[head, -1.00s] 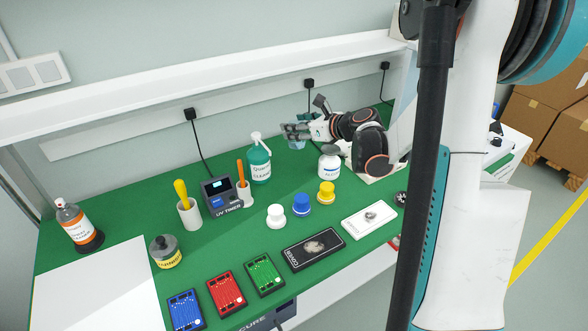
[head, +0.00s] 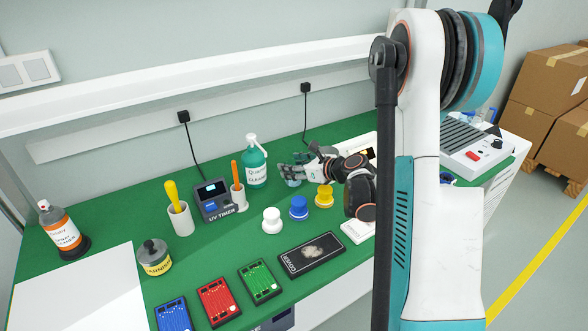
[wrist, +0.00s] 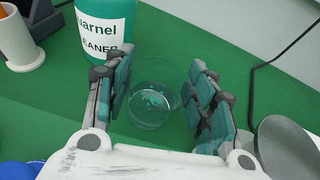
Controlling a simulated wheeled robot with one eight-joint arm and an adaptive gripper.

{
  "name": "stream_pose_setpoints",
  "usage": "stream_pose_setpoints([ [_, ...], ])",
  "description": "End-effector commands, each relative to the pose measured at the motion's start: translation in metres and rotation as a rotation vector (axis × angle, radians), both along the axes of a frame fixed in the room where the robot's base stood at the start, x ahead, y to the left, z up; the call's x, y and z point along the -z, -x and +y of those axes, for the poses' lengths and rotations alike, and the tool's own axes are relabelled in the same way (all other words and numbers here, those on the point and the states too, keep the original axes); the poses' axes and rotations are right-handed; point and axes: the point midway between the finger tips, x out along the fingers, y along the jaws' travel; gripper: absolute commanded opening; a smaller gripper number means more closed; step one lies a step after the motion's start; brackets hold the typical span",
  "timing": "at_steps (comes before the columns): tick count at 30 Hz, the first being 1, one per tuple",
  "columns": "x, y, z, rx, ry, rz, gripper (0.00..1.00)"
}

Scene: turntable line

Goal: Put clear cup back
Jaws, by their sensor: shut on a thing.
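The clear cup (wrist: 153,105) is between the two teal-padded fingers of my gripper (wrist: 160,82) in the wrist view, with green mat visible through it. My gripper is shut on it. In the head view my gripper (head: 296,172) is low over the back of the green mat, just right of the teal Quarnel cleaner bottle (head: 256,163). The cup (head: 292,182) shows there only as a small, pale shape at the fingers. I cannot tell whether its base touches the mat.
The cleaner bottle (wrist: 103,28) is close beyond the left finger. White (head: 272,221), blue (head: 299,208) and yellow (head: 324,196) capped pots stand in front of my gripper. The UV timer (head: 215,199) is to the left. A grey round thing (wrist: 290,145) is at the right.

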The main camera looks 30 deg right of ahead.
Motion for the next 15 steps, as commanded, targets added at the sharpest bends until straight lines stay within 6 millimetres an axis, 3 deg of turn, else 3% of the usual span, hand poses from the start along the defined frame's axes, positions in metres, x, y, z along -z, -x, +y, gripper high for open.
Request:
stream_pose_setpoints([
  [10, 0.0029, 0.0000, 0.0000, 0.000, 0.000, 0.000, 0.20],
  [11, 0.0030, 0.0000, 0.0000, 0.000, 0.000, 0.000, 0.53],
  [13, 0.0022, 0.0000, 0.0000, 0.000, 0.000, 0.000, 0.69],
  [15, 0.0020, 0.0000, 0.0000, 0.000, 0.000, 0.000, 0.71],
])
